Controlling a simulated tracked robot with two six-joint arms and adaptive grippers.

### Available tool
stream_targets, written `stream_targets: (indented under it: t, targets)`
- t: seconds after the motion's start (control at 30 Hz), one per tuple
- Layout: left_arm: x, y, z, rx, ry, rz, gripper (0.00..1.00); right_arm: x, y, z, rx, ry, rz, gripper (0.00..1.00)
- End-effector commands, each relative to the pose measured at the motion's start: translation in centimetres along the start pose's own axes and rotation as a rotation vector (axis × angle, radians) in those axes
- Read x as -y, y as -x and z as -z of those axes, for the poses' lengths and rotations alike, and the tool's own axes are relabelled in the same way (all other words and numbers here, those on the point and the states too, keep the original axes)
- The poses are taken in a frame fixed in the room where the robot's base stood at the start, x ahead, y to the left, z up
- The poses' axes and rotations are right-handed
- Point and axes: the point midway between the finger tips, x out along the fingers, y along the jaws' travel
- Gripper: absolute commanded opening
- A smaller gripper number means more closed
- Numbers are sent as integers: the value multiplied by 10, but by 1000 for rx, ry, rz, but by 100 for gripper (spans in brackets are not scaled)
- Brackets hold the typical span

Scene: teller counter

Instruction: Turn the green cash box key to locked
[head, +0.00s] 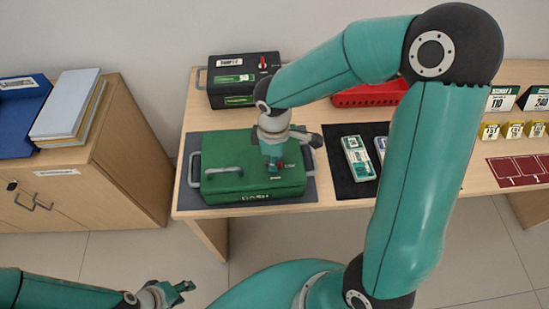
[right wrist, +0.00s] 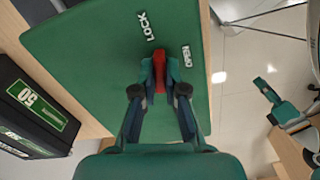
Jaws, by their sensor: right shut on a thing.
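The green cash box (head: 225,170) stands on a dark mat on the counter, its lid down. Its key (right wrist: 160,68) is red and sits on the lid near white LOCK (right wrist: 146,25) and OPEN (right wrist: 186,55) lettering. The key's far end points between the two words. My right gripper (head: 274,166) comes down from above and is shut on the key, one finger on each side; the fingers hide much of it in the head view. My left gripper (head: 186,288) is empty, fingers apart, low in front of the counter; it also shows in the right wrist view (right wrist: 268,95).
A black box (head: 240,85) with a red knob (head: 262,63) stands behind the green one. A red tray (head: 370,95) and a black mat (head: 347,187) with banknote bundles (head: 358,158) lie to the right. A wooden cabinet (head: 125,150) stands left, across a gap.

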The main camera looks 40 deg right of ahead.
Motion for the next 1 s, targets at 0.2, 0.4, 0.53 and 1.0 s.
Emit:
stream_targets:
  t: [0.2,0.4,0.53,1.0]
  targets:
    - [-2,4,0,0,0,0,40,0,1,0,1,153,1,0]
    - [-2,6,0,0,0,0,40,0,0,0,1,238,1,0]
    - [-2,6,0,0,0,0,40,0,0,-1,1,266,1,0]
    - [-2,6,0,0,0,0,40,0,0,-1,3,281,1,0]
